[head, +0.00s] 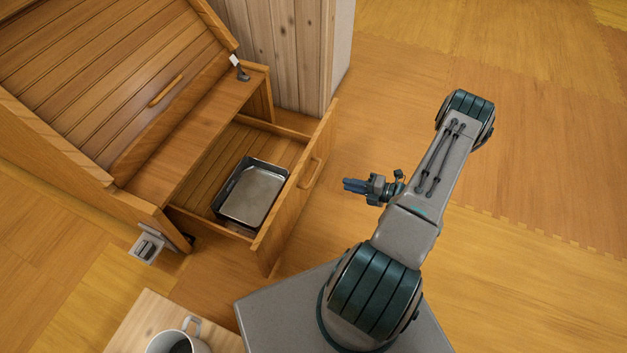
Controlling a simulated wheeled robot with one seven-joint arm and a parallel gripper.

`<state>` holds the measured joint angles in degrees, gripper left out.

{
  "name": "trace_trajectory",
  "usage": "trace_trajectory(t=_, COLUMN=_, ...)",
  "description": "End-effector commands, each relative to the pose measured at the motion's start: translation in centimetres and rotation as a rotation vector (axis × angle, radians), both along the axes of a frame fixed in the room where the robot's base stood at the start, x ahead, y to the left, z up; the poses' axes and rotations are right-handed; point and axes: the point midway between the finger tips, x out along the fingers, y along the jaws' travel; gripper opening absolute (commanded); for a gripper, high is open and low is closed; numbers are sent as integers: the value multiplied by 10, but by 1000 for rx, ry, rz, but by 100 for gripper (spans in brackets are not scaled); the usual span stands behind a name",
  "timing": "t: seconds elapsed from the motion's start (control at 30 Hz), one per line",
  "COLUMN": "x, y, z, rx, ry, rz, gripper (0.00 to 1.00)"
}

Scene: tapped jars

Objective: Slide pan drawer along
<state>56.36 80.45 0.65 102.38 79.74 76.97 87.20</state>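The wooden drawer (285,205) at the bottom of the wooden cabinet stands pulled out, its front facing right toward my arm. A wooden handle (312,171) sits on the drawer front. A metal pan (254,195) with a dark rim lies inside the drawer, near its front. My gripper (346,185) is to the right of the drawer front, apart from the handle, and points left toward it. Its fingers look small and close together, and I cannot make out a gap between them.
The cabinet (150,190) has a slanted slatted lid with its own handle (166,91). A low wooden surface (139,312) with a mug (181,341) is at the bottom left. A pale wooden panel (275,50) stands behind. The floor (540,180) on the right is clear.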

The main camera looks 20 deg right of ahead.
Motion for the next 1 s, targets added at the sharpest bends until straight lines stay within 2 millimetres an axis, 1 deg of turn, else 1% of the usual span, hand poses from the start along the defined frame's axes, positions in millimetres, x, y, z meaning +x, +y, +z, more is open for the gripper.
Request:
trace_trajectory(t=0.17, x=17, y=18, z=-7, rx=3, ry=0, rz=4, gripper=19)
trace_trajectory(t=0.4, x=53, y=54, z=-19, rx=0, ry=-1, rz=6, gripper=19)
trace_trajectory(t=0.6, x=78, y=79, z=-25, rx=-1, ry=-1, rz=4, gripper=19)
trace_trajectory(t=0.8, x=91, y=91, z=-27, rx=-1, ry=-1, rz=3, gripper=19)
trace_trajectory(t=1.0, x=94, y=94, z=-27, rx=-1, ry=-1, rz=3, gripper=19)
